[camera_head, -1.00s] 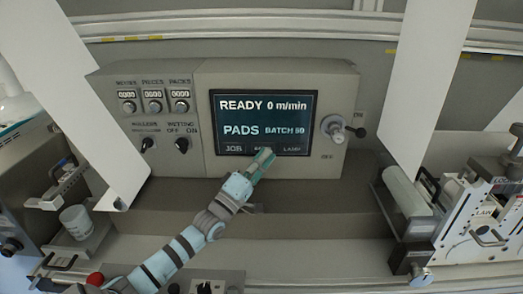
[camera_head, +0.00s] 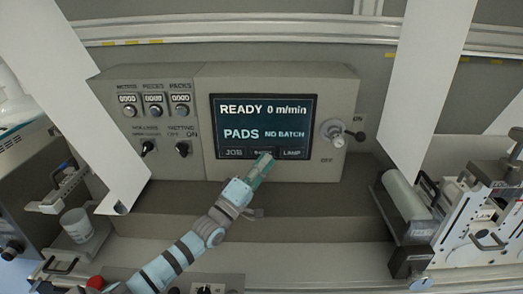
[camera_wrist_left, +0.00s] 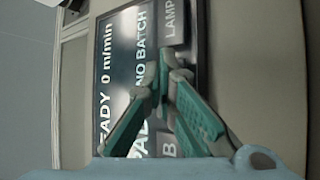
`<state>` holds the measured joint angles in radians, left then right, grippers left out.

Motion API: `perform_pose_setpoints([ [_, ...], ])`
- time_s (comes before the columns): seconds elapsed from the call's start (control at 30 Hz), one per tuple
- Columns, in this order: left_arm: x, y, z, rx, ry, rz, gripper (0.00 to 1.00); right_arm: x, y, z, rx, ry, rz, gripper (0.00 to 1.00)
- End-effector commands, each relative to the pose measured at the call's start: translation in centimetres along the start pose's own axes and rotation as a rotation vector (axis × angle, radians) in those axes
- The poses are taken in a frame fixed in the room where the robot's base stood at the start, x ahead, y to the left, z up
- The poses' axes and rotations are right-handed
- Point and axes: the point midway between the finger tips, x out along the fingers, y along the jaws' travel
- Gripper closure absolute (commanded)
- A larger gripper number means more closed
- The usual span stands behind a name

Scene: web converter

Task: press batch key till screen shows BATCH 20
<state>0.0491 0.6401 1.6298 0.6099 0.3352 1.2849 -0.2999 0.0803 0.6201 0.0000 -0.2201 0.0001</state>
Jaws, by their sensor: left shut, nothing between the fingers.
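The screen (camera_head: 262,112) on the grey control box reads READY 0 m/min, PADS and NO BATCH. Below that text is a row of keys: JOB (camera_head: 234,153) at left, the batch key (camera_head: 262,153) in the middle and LAMP (camera_head: 292,153) at right. My left gripper (camera_head: 265,160) is shut and empty, with its tips at the lower edge of the batch key. In the left wrist view the green fingers (camera_wrist_left: 168,68) point at the key row beside LAMP (camera_wrist_left: 172,22) and partly cover the batch key. Whether the tips touch it I cannot tell. My right gripper is not in view.
Counters and knobs (camera_head: 153,104) sit left of the screen. A rotary switch (camera_head: 334,131) with a black lever sits right of it. White web sheets (camera_head: 428,70) hang on both sides. The ledge below the box (camera_head: 310,197) is clear.

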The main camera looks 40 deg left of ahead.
Motion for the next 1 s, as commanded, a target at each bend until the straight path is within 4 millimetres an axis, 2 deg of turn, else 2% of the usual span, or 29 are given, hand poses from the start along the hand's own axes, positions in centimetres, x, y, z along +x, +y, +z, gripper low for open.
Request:
perform_pose_setpoints([
  [0.1, -0.3, 0.6, 0.2, 0.0, 0.0, -0.001, 1.0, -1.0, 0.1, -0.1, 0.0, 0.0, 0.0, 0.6],
  [0.47, -0.6, 0.6, 0.4, 0.0, 0.001, 0.0, 1.0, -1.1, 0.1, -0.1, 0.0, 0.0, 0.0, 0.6],
  [0.57, -0.9, 0.9, 0.7, -0.001, 0.0, -0.001, 1.0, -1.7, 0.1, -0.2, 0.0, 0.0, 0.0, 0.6],
  [0.77, -2.2, 2.1, 1.6, -0.002, 0.0, -0.002, 1.0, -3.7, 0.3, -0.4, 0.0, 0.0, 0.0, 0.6],
  [1.0, -3.8, 3.1, 2.7, -0.002, 0.0, -0.001, 1.0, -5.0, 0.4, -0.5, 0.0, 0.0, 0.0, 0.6],
])
